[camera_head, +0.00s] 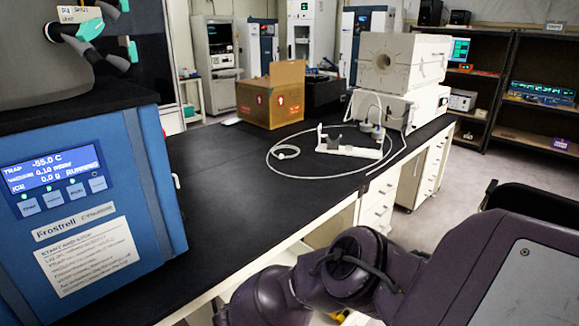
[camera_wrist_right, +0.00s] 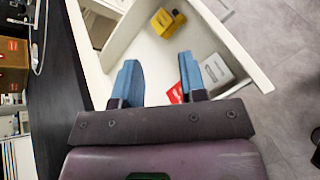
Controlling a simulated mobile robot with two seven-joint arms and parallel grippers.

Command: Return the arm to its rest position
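My right arm (camera_head: 345,275) comes in from the lower right of the head view, bent in front of the bench. Its gripper is hidden there. In the right wrist view my right gripper (camera_wrist_right: 159,64) has its two blue fingers apart with nothing between them. Beyond the fingers is an open white compartment that looks like a drawer (camera_wrist_right: 238,50). It holds a yellow item (camera_wrist_right: 167,22), a grey-white box (camera_wrist_right: 215,72) and a red item (camera_wrist_right: 176,94). My left gripper is not in view.
A blue freeze dryer (camera_head: 100,190) stands at the left on the black bench (camera_head: 235,185). Farther along are a cardboard box (camera_head: 270,97), a white stand (camera_head: 350,147) with tubing, and a white furnace-like unit (camera_head: 420,60). Grey floor (camera_head: 455,195) lies open to the right.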

